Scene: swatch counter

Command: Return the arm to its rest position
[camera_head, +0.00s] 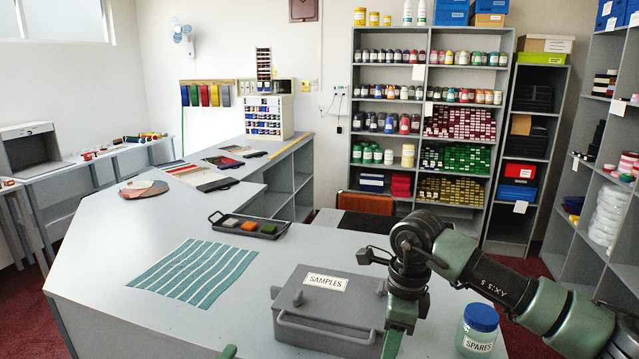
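My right arm (495,285), green and black, reaches in from the right over the counter. Its wrist bends down beside the grey box labelled SAMPLES (325,305), and the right gripper (398,335) points down at the box's right side. The bottom edge of the picture cuts the gripper off, so its fingertips are hidden, and I cannot tell whether it touches the box. A small green tip (228,352) shows at the bottom edge, left of the box; it may belong to my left gripper. The rest of the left arm is out of view.
A blue-lidded jar labelled SPARES (477,332) stands close under the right arm. A striped teal cloth (195,272) and a black tray (262,232) with coloured blocks lie on the grey counter (110,225). Shelves with jars (430,100) stand behind.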

